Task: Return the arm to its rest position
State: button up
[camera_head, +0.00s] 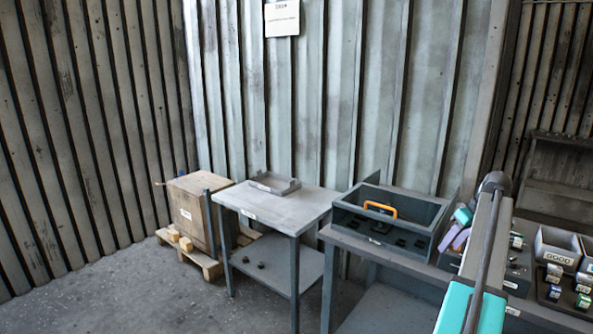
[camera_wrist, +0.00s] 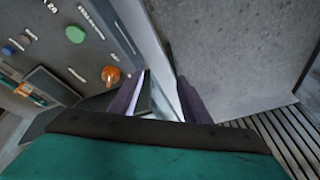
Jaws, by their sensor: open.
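My gripper (camera_wrist: 158,95) shows in the wrist view with its two purple fingers spread apart. Nothing is held between them; a pale edge and a dark gap lie beyond. In the head view my arm rises from the lower right over the workbench (camera_head: 345,237). Purple and teal parts beside the arm, which look like my gripper, are partly hidden behind it.
A grey open box (camera_head: 425,213) with an orange handle (camera_head: 380,208) stands on the bench. Bins, one marked GOOD (camera_head: 558,246), stand at right. A side table (camera_head: 290,210) bears a shallow tray (camera_head: 274,183). The wrist view shows a panel (camera_wrist: 85,70) with coloured buttons.

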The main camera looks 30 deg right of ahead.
jog(key=w+a+f+n+g+y, duration=0.1)
jog(key=w+a+f+n+y, duration=0.1)
jog(key=w+a+f, duration=0.8)
jog(key=w+a+f+n+g+y, duration=0.15)
jog(key=w+a+f, duration=0.25)
jog(key=a+f, duration=1)
jog(key=w+a+f+n+g+y, duration=0.1)
jog(key=w+a+f+n+g, duration=0.2)
jog(key=a+f, duration=1.1)
jog(key=s+a+f+g+h, duration=0.1)
jog(key=s+a+f, duration=0.25)
jog(key=a, duration=0.55)
jog(key=s+a+f+g, duration=0.1)
jog(key=s+a+f, duration=0.25)
jog(key=a, duration=0.45)
jog(key=s+a+f+g+h, duration=0.1)
jog(key=s+a+f+g, duration=0.2)
jog(key=a, duration=0.6)
jog(key=s+a+f+m+h, duration=0.1)
jog(key=s+a+f+m, duration=0.1)
jog(key=s, duration=0.8)
jog(key=s+a+f+m+h, duration=0.2)
jog(key=s+f, duration=0.3)
jog(key=s, duration=0.5)
jog(key=shift+s+a+t, duration=0.2)
jog(key=shift+a+t, duration=0.15)
jog(key=shift+a, duration=0.55)
